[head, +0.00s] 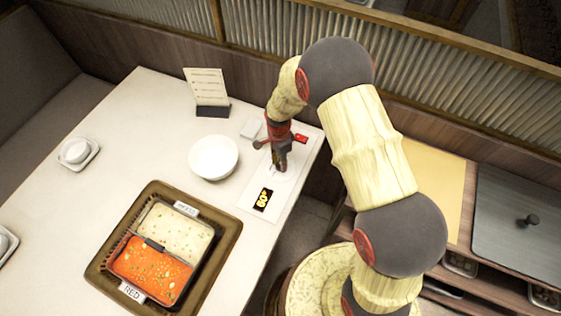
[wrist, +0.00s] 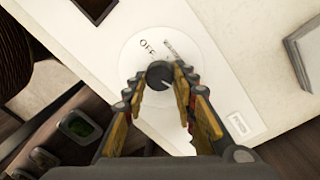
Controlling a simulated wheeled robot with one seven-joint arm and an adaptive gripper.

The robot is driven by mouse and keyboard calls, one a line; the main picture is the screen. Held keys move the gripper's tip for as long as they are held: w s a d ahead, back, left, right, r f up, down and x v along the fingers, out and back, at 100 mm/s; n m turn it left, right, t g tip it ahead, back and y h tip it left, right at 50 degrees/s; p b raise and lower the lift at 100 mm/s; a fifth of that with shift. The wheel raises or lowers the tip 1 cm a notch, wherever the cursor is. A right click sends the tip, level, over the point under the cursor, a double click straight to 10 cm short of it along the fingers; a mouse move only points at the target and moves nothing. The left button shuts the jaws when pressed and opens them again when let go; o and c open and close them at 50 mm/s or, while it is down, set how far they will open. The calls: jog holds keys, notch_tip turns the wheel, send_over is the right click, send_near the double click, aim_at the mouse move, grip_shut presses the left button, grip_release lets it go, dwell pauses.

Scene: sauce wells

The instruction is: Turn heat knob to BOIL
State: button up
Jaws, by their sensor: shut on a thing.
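The heat knob (wrist: 159,72) is a small dark round knob on a pale round dial (wrist: 128,62) in the wrist view. A light pointer mark on it points to the lower right. The dial reads OFF above the knob; a second label beside it and a framed label at lower right are too blurred to read. My gripper (wrist: 161,82) is shut on the knob, one finger on each side. In the head view my gripper (head: 279,163) points down onto the white control panel (head: 250,190) and hides the knob. A display (head: 263,200) on the panel shows lit digits.
A two-part pot (head: 140,245) with red and pale broth sits in a brown frame at the table's front. A white bowl (head: 213,157) stands left of the panel. A card stand (head: 210,90) is behind.

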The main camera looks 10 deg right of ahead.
jog(key=shift+m, duration=0.4)
jog(key=o, duration=1.2)
jog(key=shift+c, duration=0.2)
jog(key=shift+r, duration=0.1)
notch_tip(320, 180, up, 12)
jog(key=shift+w, duration=0.3)
